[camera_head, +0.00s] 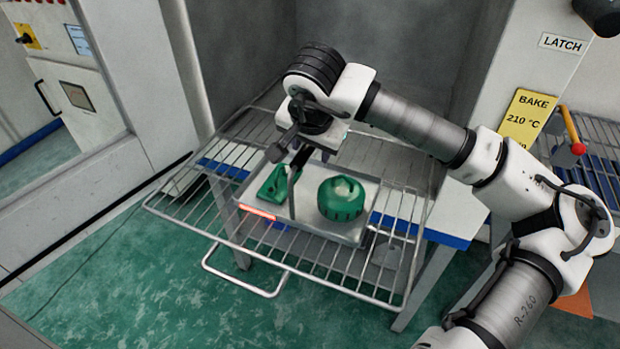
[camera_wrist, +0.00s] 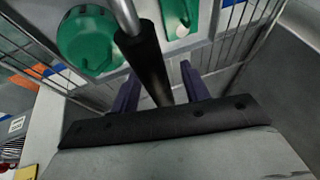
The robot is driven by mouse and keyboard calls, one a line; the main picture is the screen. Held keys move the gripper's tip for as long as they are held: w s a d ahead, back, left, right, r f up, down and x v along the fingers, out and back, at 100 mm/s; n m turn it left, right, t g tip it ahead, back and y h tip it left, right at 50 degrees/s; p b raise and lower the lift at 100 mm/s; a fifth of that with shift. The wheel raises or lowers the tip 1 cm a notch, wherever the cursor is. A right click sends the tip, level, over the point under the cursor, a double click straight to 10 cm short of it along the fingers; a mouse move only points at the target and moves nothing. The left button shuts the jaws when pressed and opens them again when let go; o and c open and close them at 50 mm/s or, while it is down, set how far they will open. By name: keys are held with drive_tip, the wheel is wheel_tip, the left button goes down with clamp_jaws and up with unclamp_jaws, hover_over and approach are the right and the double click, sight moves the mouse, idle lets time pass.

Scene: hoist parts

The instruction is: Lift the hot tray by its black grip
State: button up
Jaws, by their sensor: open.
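The metal tray (camera_head: 345,234) rests on a wire rack, with a glowing orange-red strip on its front left edge. It carries a flat green part (camera_head: 273,187) and a round ribbed green part (camera_head: 341,199), which also shows in the wrist view (camera_wrist: 88,40). A metal rod with a black grip (camera_wrist: 146,62) rises from the tray. My gripper (camera_wrist: 160,74) is open at the grip. In the wrist view the grip runs between the two dark fingers; contact cannot be told. In the head view my wrist partly hides the grip.
The wire rack (camera_head: 330,270) sticks out over a table with a blue edge (camera_head: 425,233). A metal loop handle (camera_head: 245,286) hangs at its front. A grey wall stands behind. At right are a yellow BAKE sign (camera_head: 530,118) and a lever with a red knob (camera_head: 578,149).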

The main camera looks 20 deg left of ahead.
drive_tip(key=shift+w+f, duration=0.1)
drive_tip(key=shift+f, duration=0.2)
drive_tip(key=shift+f+b, duration=0.25)
drive_tip(key=shift+b, duration=0.45)
idle(0.3)
clamp_jaws()
idle(0.4)
idle(1.1)
